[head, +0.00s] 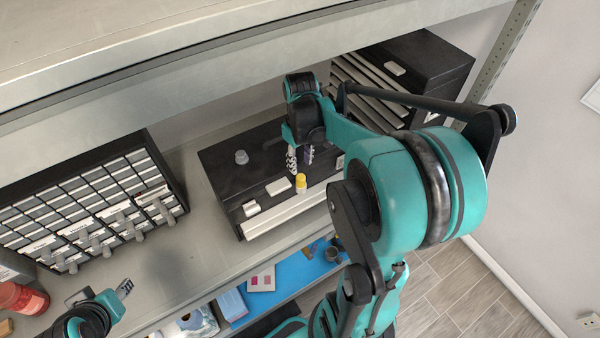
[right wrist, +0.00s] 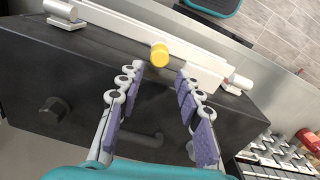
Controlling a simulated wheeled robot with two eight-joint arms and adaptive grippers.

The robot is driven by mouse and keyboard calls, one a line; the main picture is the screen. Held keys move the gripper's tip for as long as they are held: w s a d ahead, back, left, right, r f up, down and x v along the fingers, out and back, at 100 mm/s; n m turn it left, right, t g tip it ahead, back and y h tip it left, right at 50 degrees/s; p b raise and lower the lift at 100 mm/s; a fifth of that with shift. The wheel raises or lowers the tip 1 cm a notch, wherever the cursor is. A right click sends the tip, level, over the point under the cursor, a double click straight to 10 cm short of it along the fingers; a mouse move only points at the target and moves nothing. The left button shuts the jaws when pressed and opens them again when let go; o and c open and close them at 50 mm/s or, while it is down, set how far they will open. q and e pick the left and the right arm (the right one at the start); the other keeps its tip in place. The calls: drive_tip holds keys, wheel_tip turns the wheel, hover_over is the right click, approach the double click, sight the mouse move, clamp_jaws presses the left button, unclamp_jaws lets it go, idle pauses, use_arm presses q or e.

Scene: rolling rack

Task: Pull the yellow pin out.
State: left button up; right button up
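The yellow pin (head: 301,183) is a short round yellow piece at the front of a black box (head: 225,165) on the shelf. In the right wrist view the yellow pin (right wrist: 159,54) shows its round end by a pale bar, just beyond my fingertips. My right gripper (head: 300,172) is above the box behind the pin. In the right wrist view my right gripper (right wrist: 161,70) is open and empty, with purple pads on both sides of a clear gap. My left gripper (head: 125,288) is low at the left, away from the pin; its opening is unclear.
A drawer cabinet (head: 90,205) stands left of the box. Another black case (head: 425,62) stands at the back right. A grey knob (head: 241,157) rises from the box top. A red jar (head: 22,298) is at the lower left. The shelf between cabinet and box is clear.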

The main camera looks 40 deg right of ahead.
sight(301, 177)
wheel_tip(301, 177, down, 8)
drive_tip(key=shift+d+f+p, duration=0.1)
drive_tip(key=shift+f+p, duration=0.1)
drive_tip(key=shift+p, duration=0.2)
drive_tip(key=shift+s, duration=0.1)
drive_tip(key=shift+c, duration=0.4)
clamp_jaws()
